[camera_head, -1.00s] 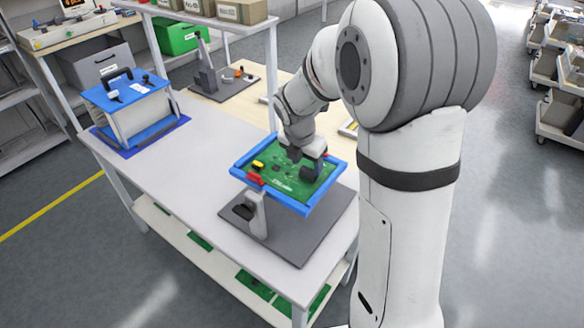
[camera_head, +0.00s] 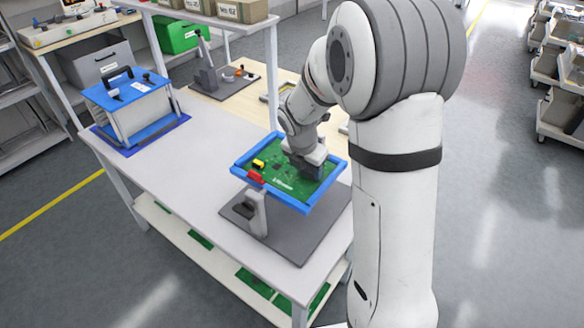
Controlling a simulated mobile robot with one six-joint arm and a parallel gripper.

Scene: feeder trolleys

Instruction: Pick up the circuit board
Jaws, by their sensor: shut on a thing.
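The green circuit board (camera_head: 290,187) lies in a blue frame (camera_head: 240,172) held up on a stand. It bears a yellow part, a red part and white lettering. The stand has a dark grey base plate (camera_head: 299,243) on the white table. My gripper (camera_head: 307,170) reaches down over the right half of the board. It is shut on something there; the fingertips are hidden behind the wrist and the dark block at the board. I cannot see a gap between board and frame.
A blue-and-white box fixture (camera_head: 133,100) with a black handle stands at the table's (camera_head: 175,165) left end. The tabletop between it and the stand is clear. A second fixture (camera_head: 212,75) stands on the wooden table behind. More green boards lie on the lower shelf (camera_head: 212,262).

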